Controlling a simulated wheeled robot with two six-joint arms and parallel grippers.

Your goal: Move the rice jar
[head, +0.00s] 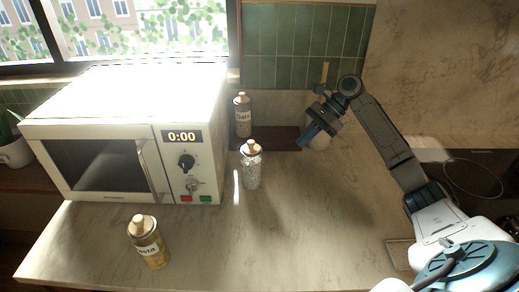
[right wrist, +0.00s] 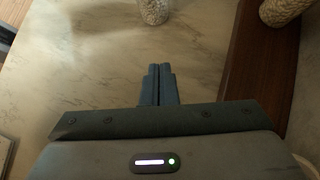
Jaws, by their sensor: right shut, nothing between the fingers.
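A clear jar of pale grains with a wooden stopper (head: 251,170) stands upright on the counter, right of the microwave. No label faces me, but it looks like the rice jar. Its lower part also shows at the top of the right wrist view (right wrist: 153,11). My right gripper (head: 306,137) is above the counter at the back, to the right of this jar and apart from it. Its fingers are together and empty, as the right wrist view (right wrist: 159,85) also shows. My left gripper is out of view.
The oats jar (head: 242,117) stands on a dark wooden board (head: 278,138) at the back wall. A pale utensil pot (head: 320,141) is partly behind my right gripper. The pasta jar (head: 149,244) is front left, before the microwave (head: 120,130). The middle front counter is clear.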

